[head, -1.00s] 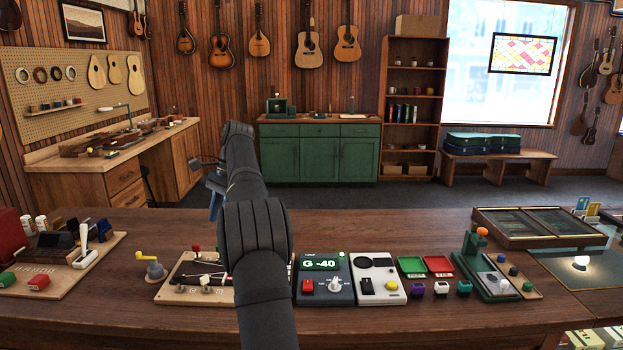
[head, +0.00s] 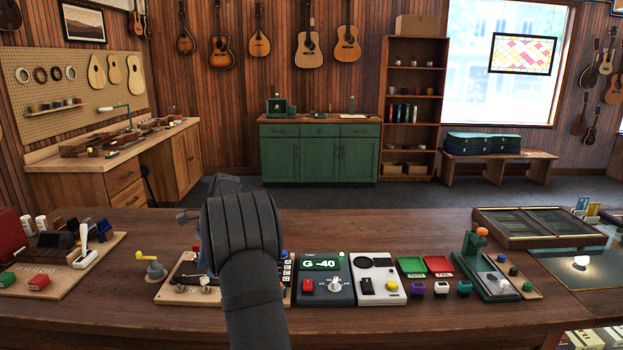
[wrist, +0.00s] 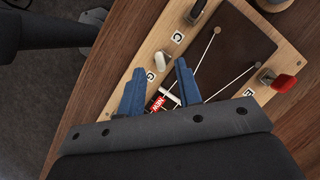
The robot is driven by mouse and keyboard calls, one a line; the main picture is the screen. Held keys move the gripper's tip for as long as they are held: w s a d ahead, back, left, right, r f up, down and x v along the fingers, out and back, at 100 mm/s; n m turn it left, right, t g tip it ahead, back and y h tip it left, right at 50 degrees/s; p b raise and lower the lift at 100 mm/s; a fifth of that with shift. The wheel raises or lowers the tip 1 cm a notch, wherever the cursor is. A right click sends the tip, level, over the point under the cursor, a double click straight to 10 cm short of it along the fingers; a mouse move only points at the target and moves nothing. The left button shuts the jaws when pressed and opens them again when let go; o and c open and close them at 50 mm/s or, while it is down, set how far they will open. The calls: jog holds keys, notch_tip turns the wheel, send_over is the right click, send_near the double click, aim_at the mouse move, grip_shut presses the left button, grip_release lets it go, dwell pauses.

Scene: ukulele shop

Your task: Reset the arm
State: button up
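My gripper (wrist: 160,68) shows in the wrist view with its two blue fingers apart, nothing held between them. It hangs over a wooden tuning board (wrist: 150,65) with a dark panel, strings and letter labels. A white tuning peg (wrist: 160,61) appears between the fingertips; I cannot tell the height gap. A small red and white tag marked NEW (wrist: 156,102) lies below, between the fingers. A red-topped peg (wrist: 284,82) is to the right. In the head view my arm hides most of the gripper and part of the tuning board (head: 175,296).
Right of the board are a tuner reading G -40 (head: 325,285), a white box with a yellow button (head: 378,278), green (head: 411,265) and red (head: 438,265) trays and a green press (head: 487,270). Left is a peg with a yellow crank (head: 153,266).

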jog(key=x, duration=0.3)
jog(key=m, duration=0.2)
jog(key=m+t+y, duration=0.1)
jog(key=m, duration=0.2)
jog(key=shift+s+d+r+t, duration=0.1)
jog(key=shift+r+t, duration=0.05)
jog(key=shift+t, duration=0.15)
jog(key=m+t, duration=0.1)
jog(key=m, duration=0.1)
jog(key=m+t, duration=0.1)
jog(key=m, duration=0.2)
jog(key=shift+s+y, duration=0.1)
jog(key=shift+y, duration=0.3)
jog(key=shift+d+r, duration=0.2)
jog(key=shift+r, duration=0.2)
jog(key=shift+c, duration=0.2)
